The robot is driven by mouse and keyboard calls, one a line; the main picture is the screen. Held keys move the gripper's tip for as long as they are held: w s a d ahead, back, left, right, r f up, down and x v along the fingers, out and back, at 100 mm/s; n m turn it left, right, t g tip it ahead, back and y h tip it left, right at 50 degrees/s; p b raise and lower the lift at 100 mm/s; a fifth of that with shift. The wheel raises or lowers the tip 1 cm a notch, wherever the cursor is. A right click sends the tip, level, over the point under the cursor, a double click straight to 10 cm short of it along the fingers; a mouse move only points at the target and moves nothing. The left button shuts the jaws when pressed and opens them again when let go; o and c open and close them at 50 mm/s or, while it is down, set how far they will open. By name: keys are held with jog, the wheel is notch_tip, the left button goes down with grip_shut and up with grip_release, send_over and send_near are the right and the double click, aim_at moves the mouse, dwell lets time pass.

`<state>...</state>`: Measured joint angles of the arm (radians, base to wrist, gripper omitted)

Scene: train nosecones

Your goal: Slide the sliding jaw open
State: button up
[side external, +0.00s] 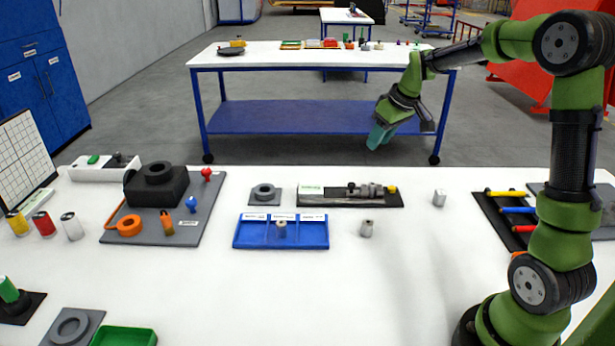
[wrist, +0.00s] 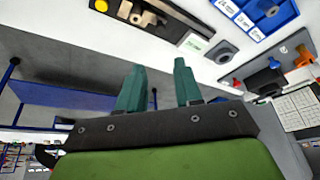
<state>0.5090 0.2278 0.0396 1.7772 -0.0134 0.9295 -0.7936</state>
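A dark board (side external: 326,201) on the white table carries a small metal clamp-like mechanism (side external: 366,190) with a yellow end knob (side external: 393,190) and a pale labelled plate at its left. It looks like the one with the sliding jaw, but the jaw is too small to tell apart or judge. The mechanism also shows at the top of the wrist view (wrist: 143,14), partly cut off. My gripper (side external: 379,138) is in the air above and behind the board, touching nothing. In the wrist view its two teal fingers (wrist: 157,68) are apart with nothing between them.
A blue compartment tray (side external: 282,245) stands in front of the board, and a grey ring fixture (side external: 265,194) to its left. A rack of coloured bars (side external: 511,211) is at right. The front middle table is clear.

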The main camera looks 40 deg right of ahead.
aim_at(352, 184)
jog(key=shift+n, duration=0.3)
jog(key=x, duration=1.6)
jog(key=shift+w+f, duration=0.1)
jog(key=shift+f, duration=0.3)
grip_shut()
